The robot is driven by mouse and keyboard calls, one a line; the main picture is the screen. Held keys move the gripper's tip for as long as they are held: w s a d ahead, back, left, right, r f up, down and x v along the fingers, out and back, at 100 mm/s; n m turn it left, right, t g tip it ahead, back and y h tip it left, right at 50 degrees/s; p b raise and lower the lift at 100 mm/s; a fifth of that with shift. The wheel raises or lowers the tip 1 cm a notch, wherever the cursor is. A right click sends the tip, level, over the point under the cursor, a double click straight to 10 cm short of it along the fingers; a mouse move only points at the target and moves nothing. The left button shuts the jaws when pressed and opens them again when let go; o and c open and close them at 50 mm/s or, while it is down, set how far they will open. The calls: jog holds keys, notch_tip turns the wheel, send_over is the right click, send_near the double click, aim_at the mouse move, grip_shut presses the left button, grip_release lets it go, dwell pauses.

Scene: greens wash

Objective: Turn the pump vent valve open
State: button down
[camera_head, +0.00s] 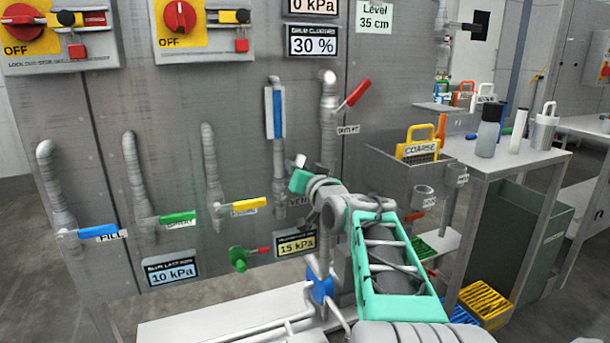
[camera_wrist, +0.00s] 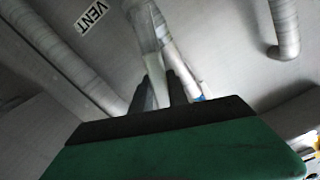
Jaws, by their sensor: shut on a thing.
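The vent valve's pale handle (camera_wrist: 158,88) shows in the wrist view between the two dark fingers of my gripper (camera_wrist: 165,90). The fingers are shut on it. A pipe runs up from it, and the VENT label (camera_wrist: 90,16) is on the panel at upper left. In the head view my gripper (camera_head: 299,178) is at the panel's middle, below the blue gauge (camera_head: 274,112). My gripper and wrist hide most of the valve there, and the VENT label (camera_head: 298,201) is partly covered. I cannot tell the handle's exact angle.
The blue fill lever (camera_head: 99,231), green lever (camera_head: 178,218) and yellow lever (camera_head: 249,203) lie to the left on the panel. A red lever (camera_head: 353,93) is up right. A green valve (camera_head: 239,259) is below left. A coarse basket (camera_head: 418,150) and table stand right.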

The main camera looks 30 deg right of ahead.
jog(key=shift+a+f, duration=0.1)
dwell(0.3)
jog(key=c, duration=1.3)
grip_release()
jog(key=s, duration=0.2)
jog(key=s+p, duration=0.1)
jog(key=s, duration=0.4)
jog(key=shift+s+a, duration=0.4)
